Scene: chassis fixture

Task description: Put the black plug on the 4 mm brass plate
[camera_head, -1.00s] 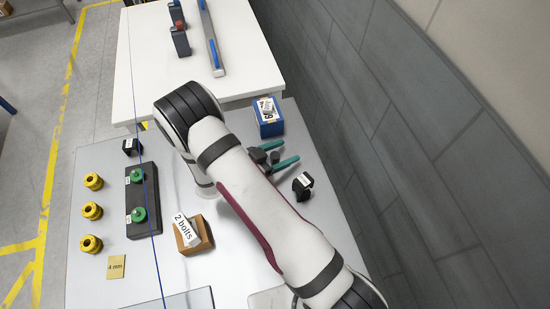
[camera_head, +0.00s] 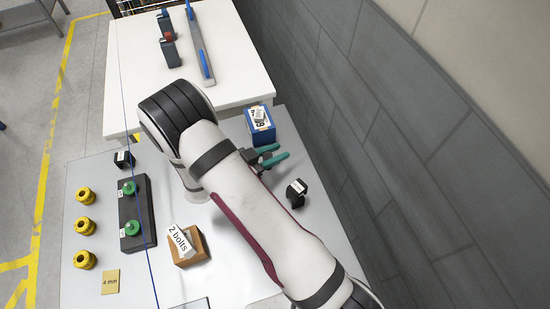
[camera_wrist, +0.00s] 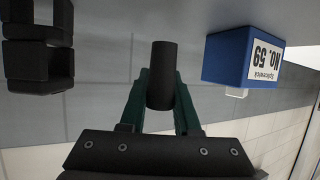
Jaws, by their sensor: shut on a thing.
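The black plug (camera_wrist: 161,75), a dark cylinder, is between the two teal fingers of my gripper (camera_wrist: 161,90) in the wrist view. The fingers are shut on its sides. In the head view my gripper (camera_head: 273,155) is at the right part of the table, between a blue box and a black labelled block; I cannot make out the plug clearly there. The 4 mm brass plate (camera_head: 111,281) lies flat at the table's front left, far from my gripper. The plate is not in the wrist view.
The blue box (camera_head: 259,126) also shows in the wrist view (camera_wrist: 235,58). The black block (camera_head: 296,193) stands close by. A "2 bolts" box (camera_head: 190,248), a dark holder with green knobs (camera_head: 137,205) and yellow knobs (camera_head: 84,227) lie toward the plate. A wall rises at right.

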